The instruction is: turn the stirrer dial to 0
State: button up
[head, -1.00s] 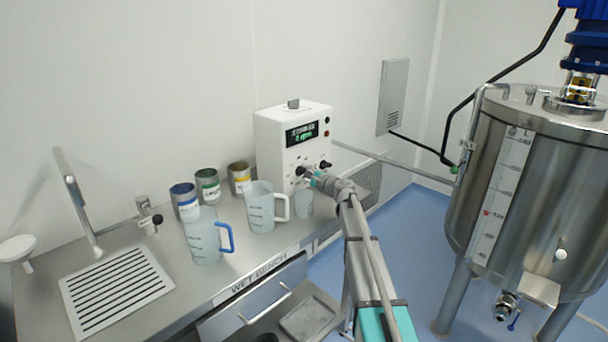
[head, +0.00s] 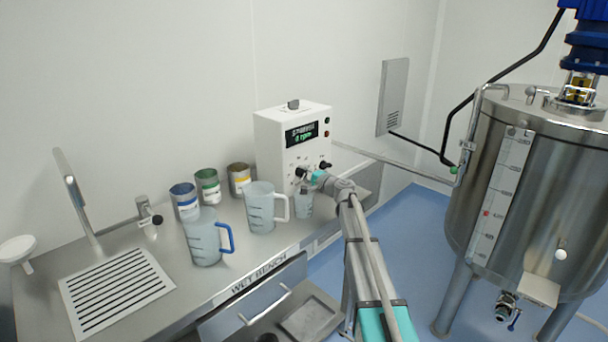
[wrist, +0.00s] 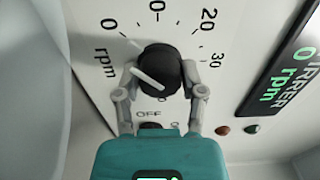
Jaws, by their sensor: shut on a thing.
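The stirrer dial (wrist: 160,72) is a round black knob with a white pointer line, on the white control box (head: 268,140). In the wrist view the pointer aims left and slightly up, toward the side with the 0 and "rpm" print. The scale shows 0, 20 and 30. My gripper (wrist: 160,68) is shut on the dial, one grey finger on each side. In the head view my gripper (head: 303,173) is at the box's front face and hides the dial. The display (wrist: 283,72) reads 0 rpm in green.
A second black knob marked OFF sits just below the dial, partly behind my gripper. Two jugs (head: 202,238) (head: 260,208), a small beaker (head: 304,203) and several cans stand on the wet bench (head: 110,240). A steel tank (head: 470,190) stands at right.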

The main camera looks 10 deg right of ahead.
jog(key=o, duration=1.1)
jog(key=shift+o, duration=0.2)
jog(key=shift+s, duration=0.1)
jog(key=v, duration=1.1)
jog(key=shift+s+d, duration=0.25)
jog(key=shift+s, duration=0.05)
